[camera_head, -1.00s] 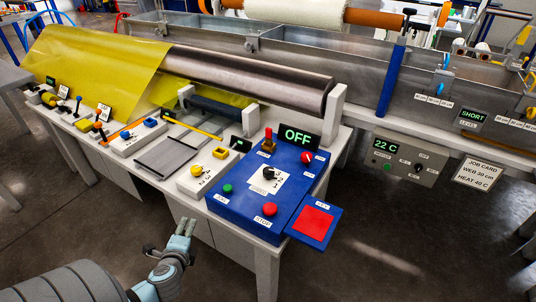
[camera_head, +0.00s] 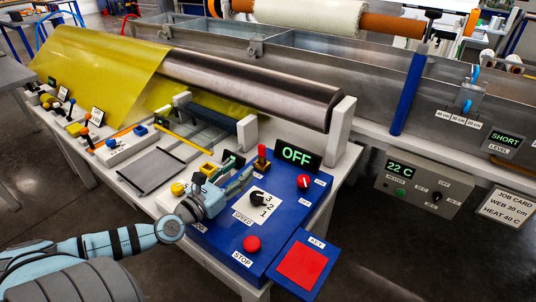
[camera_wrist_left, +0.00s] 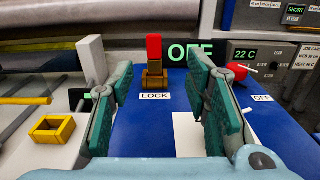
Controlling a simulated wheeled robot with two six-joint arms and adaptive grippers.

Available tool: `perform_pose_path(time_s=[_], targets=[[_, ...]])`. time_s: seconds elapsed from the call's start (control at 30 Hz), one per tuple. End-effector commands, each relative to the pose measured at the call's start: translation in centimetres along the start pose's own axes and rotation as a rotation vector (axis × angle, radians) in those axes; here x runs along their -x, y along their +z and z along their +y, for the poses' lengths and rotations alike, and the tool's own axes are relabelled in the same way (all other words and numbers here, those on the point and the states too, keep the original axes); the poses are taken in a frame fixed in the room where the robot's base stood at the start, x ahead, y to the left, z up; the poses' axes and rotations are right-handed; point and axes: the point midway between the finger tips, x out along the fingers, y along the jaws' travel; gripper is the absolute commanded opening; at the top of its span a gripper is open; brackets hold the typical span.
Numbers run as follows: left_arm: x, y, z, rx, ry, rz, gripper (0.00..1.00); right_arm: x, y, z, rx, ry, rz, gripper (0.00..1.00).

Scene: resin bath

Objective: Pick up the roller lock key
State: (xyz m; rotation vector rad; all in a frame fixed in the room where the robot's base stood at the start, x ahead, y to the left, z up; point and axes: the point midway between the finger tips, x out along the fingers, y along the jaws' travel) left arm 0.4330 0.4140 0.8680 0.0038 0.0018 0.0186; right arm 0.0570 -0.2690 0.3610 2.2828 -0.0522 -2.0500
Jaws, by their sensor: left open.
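The roller lock key, with a red top (camera_head: 263,152) and a brass-coloured base, stands upright at the back of the blue control panel (camera_head: 225,236). In the left wrist view the key (camera_wrist_left: 154,50) stands in its brass holder behind a LOCK label, seen between the fingers and beyond them. My left gripper (camera_head: 236,179) is open and empty over the panel, in front of the key and apart from it. Its two teal fingers (camera_wrist_left: 162,80) stand wide apart. A red square pad (camera_head: 302,267) labelled KEY lies at the panel's front right. My right gripper is not in view.
An OFF display (camera_head: 295,155) stands close to the right of the key. A red knob (camera_head: 304,181), a black speed dial (camera_head: 259,199) and a red stop button (camera_head: 252,243) sit on the panel. A white roller post (camera_head: 342,130) rises behind.

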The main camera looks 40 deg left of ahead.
Motion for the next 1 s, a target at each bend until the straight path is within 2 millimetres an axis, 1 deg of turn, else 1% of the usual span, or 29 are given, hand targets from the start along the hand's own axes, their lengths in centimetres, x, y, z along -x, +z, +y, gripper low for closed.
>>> perform_pose_path(time_s=[0.03, 0.1, 0.17, 0.3, 0.47, 0.57, 0.6, 0.67, 0.73, 0.9, 0.93, 1.0], targets=[[-0.9, 0.0, 0.1, 0.006, 0.003, -0.008, 0.43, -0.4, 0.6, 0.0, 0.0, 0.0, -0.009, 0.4], [-2.2, 0.2, 0.4, 0.007, 0.012, -0.006, 0.43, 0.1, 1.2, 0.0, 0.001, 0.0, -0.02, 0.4], [-3.5, 0.4, 0.5, 0.009, 0.013, -0.006, 0.43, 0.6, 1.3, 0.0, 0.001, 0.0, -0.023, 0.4], [-6.4, 0.5, 0.5, 0.007, 0.011, -0.003, 0.43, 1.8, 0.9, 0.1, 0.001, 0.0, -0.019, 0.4], [-8.3, 0.6, 0.5, 0.006, 0.007, -0.002, 0.43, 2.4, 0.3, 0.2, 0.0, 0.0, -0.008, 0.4], [-10.3, 1.1, 0.8, 0.01, 0.009, 0.001, 0.43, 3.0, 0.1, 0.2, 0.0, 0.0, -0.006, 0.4], [-11.1, 1.2, 0.8, 0.01, 0.007, 0.001, 0.43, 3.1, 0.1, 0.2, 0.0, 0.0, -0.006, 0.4], [-12.1, 1.1, 0.8, 0.009, 0.005, -0.005, 0.43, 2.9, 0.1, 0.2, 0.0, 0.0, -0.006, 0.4], [-12.7, 1.0, 0.8, 0.009, 0.004, -0.003, 0.43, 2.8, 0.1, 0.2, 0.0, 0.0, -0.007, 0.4], [-12.7, 0.9, 0.7, 0.006, 0.002, 0.0, 0.43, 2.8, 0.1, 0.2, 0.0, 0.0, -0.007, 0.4], [-12.7, 0.9, 0.7, 0.005, 0.002, 0.0, 0.42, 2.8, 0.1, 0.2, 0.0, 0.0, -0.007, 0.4], [-12.7, 0.9, 0.7, 0.005, 0.002, 0.0, 0.31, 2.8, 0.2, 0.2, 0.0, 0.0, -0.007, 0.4]])
